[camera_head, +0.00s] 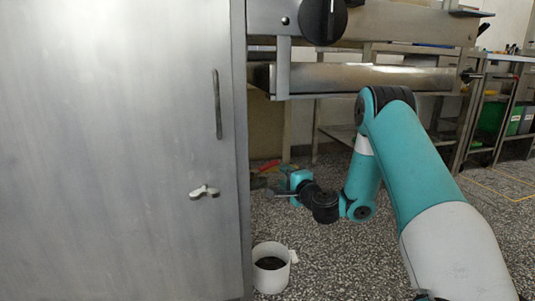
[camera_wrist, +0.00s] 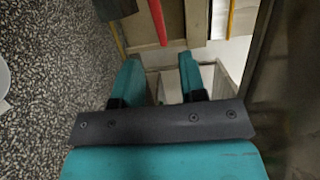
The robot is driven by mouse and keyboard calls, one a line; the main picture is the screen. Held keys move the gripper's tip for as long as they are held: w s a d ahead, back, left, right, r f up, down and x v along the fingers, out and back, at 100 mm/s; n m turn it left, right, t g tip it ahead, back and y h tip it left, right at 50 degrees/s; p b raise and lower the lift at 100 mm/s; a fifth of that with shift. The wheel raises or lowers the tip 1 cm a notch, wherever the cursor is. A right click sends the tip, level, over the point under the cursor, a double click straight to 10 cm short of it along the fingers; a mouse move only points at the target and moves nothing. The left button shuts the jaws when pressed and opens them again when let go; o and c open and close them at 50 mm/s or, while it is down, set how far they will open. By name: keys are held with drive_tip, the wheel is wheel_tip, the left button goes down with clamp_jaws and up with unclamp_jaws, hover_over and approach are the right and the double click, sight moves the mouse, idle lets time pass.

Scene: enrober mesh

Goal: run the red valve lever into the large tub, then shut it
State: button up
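The red valve lever (camera_head: 269,165) shows low beside the cabinet edge in the head view, partly hidden. In the wrist view a red bar (camera_wrist: 157,20), which looks like the lever, enters from the top, ahead of my gripper. My gripper (camera_wrist: 160,58) is open, its two teal fingers apart with nothing between them; the bar's end lies just beyond the fingertips. In the head view my gripper (camera_head: 279,193) is low beside the cabinet edge. A white tub (camera_head: 271,278) with dark contents stands on the floor below; I cannot tell whether it is the large one.
A tall metal cabinet (camera_head: 120,150) with a pale handle (camera_head: 204,191) fills the left. A metal machine frame (camera_head: 365,78) with a black knob (camera_head: 323,20) stands behind my arm. Pale walls or box edges (camera_wrist: 228,86) lie close to my fingers. Speckled floor is open at right.

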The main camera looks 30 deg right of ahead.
sight(271, 167)
drive_tip(key=w+p, duration=0.2)
drive_tip(key=w, duration=0.6)
drive_tip(key=shift+w+d, duration=0.15)
drive_tip(key=shift+w, duration=0.2)
drive_tip(key=shift+w+d, duration=0.1)
drive_tip(key=shift+w, duration=0.6)
